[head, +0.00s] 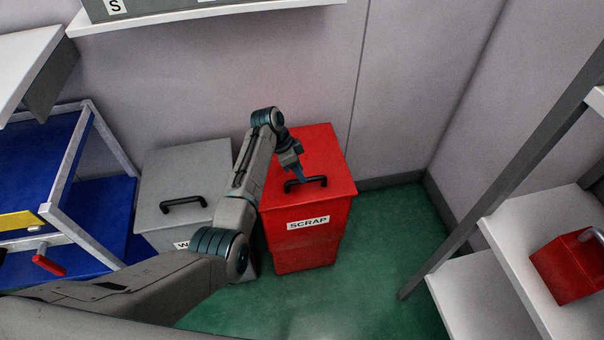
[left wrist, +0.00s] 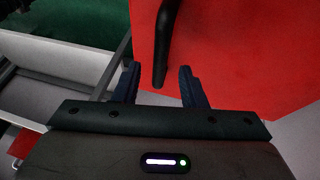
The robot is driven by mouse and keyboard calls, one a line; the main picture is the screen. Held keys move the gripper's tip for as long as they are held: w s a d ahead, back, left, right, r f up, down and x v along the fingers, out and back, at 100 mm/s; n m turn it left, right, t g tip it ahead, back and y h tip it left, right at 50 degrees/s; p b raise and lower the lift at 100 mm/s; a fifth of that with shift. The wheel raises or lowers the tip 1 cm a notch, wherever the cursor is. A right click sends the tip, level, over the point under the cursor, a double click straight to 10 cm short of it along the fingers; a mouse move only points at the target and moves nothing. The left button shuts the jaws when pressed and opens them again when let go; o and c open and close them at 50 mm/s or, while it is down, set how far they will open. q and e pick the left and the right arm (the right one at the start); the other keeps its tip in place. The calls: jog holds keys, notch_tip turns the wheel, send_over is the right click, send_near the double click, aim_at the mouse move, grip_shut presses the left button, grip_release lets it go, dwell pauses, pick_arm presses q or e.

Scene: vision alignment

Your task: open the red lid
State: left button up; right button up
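The red lid (head: 328,165) lies closed on the red bin labelled SCRAP (head: 306,245). It carries a black handle (head: 314,181). My left gripper (head: 299,178) is over the lid, with its fingertips close to the left part of the handle. In the left wrist view my left gripper (left wrist: 158,78) has its two fingers apart, and one end of the handle (left wrist: 165,45) shows in line with the gap between them. The red lid (left wrist: 230,50) fills much of that view. I cannot tell whether the fingers touch the handle. My right gripper is not in view.
A grey bin (head: 185,178) with a black handle stands just left of the red bin. A blue cart (head: 105,210) is further left. White shelves (head: 545,225) at the right hold a red box (head: 570,268). Green floor (head: 395,240) is clear right of the bin.

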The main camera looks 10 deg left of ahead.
pick_arm(q)
jog(key=shift+x, duration=1.25)
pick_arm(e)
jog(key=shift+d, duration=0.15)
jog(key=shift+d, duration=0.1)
